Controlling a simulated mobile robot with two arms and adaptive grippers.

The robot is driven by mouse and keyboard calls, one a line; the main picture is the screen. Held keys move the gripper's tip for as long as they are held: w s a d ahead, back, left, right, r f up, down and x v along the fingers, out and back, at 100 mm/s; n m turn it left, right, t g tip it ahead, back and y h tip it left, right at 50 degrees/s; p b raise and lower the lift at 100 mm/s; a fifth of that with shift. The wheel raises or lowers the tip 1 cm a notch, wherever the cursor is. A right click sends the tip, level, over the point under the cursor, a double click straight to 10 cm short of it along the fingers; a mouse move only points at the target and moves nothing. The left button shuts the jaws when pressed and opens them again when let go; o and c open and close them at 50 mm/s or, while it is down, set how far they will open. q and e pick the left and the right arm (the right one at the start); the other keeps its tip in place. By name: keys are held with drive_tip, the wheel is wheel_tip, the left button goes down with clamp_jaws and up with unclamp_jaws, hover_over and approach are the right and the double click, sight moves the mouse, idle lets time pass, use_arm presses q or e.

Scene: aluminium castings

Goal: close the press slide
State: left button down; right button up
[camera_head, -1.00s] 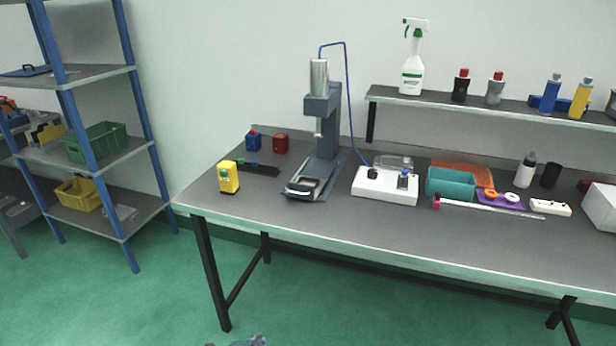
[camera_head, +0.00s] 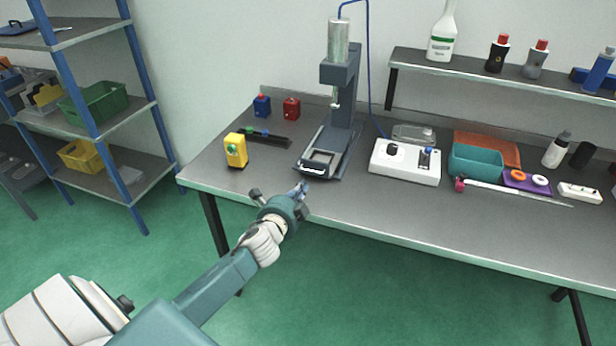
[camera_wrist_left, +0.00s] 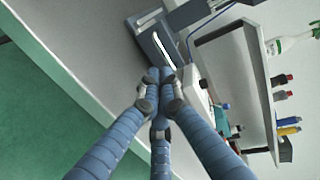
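The grey press (camera_head: 341,95) stands upright near the back of the bench. Its slide (camera_head: 318,163) is at the front of the press base, a dark frame with a pale handle bar on the near edge. The slide also shows at the top of the left wrist view (camera_wrist_left: 161,48), just beyond my fingertips. My left gripper (camera_head: 300,188) is just in front of the slide, near the bench's front edge. In the left wrist view its blue fingers (camera_wrist_left: 160,76) meet at the tips with nothing seen between them. Contact with the slide cannot be told. My right gripper is not in view.
A white control box (camera_head: 405,163) stands to the right, beside a teal bin (camera_head: 475,162). The bench's front edge (camera_head: 400,232) lies below my arm's level.

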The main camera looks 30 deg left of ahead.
use_arm(q)
drive_tip(key=x, duration=0.4)
drive_tip(key=shift+w+r, duration=0.1)
drive_tip(key=shift+w, duration=0.05)
drive_tip(key=shift+w+a+f+p, duration=0.2)
drive_tip(key=shift+w+p, duration=0.1)
drive_tip(key=shift+w, duration=0.35)
drive_tip(key=shift+w+a+f, duration=0.1)
drive_tip(key=shift+w+f, duration=0.05)
drive_tip(key=shift+w, duration=0.15)
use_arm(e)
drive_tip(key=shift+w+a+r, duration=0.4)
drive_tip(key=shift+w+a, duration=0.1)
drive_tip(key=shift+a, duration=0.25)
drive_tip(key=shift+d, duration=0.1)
